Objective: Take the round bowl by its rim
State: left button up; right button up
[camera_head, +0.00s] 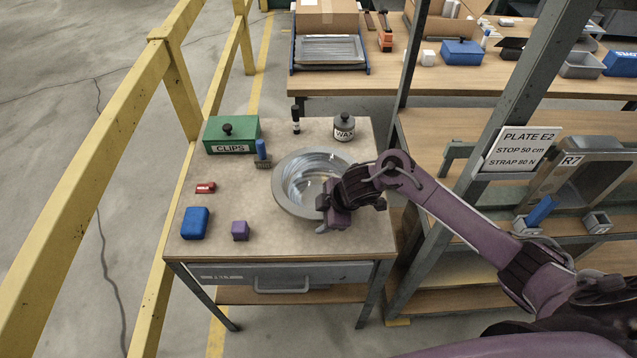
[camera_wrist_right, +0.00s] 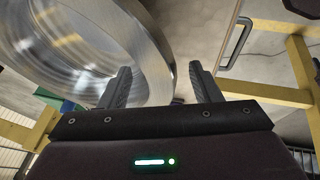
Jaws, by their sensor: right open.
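The round bowl (camera_head: 297,179) is shiny metal with a wide rim and stands on the small table, right of its middle. My right gripper (camera_head: 325,215) is at the bowl's near right rim. In the right wrist view the bowl (camera_wrist_right: 75,40) fills the upper left, and its rim runs into the gap between the two fingers of my open right gripper (camera_wrist_right: 161,88). One finger overlaps the bowl in the picture; whether either finger touches it I cannot tell. My right wrist hides the bowl's right edge in the head view. My left gripper does not show.
The table (camera_head: 275,240) also holds a green CLIPS box (camera_head: 231,134), a brush (camera_head: 262,152), a black-capped bottle (camera_head: 296,120), a WAX jar (camera_head: 344,128), a red item (camera_head: 205,188), a blue block (camera_head: 195,223) and a purple cube (camera_head: 240,231). A rack post (camera_head: 420,245) stands close right.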

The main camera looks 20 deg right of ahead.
jog(key=shift+w+a+f, duration=0.15)
jog(key=shift+f, duration=0.15)
jog(key=shift+c, duration=0.5)
grip_shut()
jog(key=shift+r, duration=0.1)
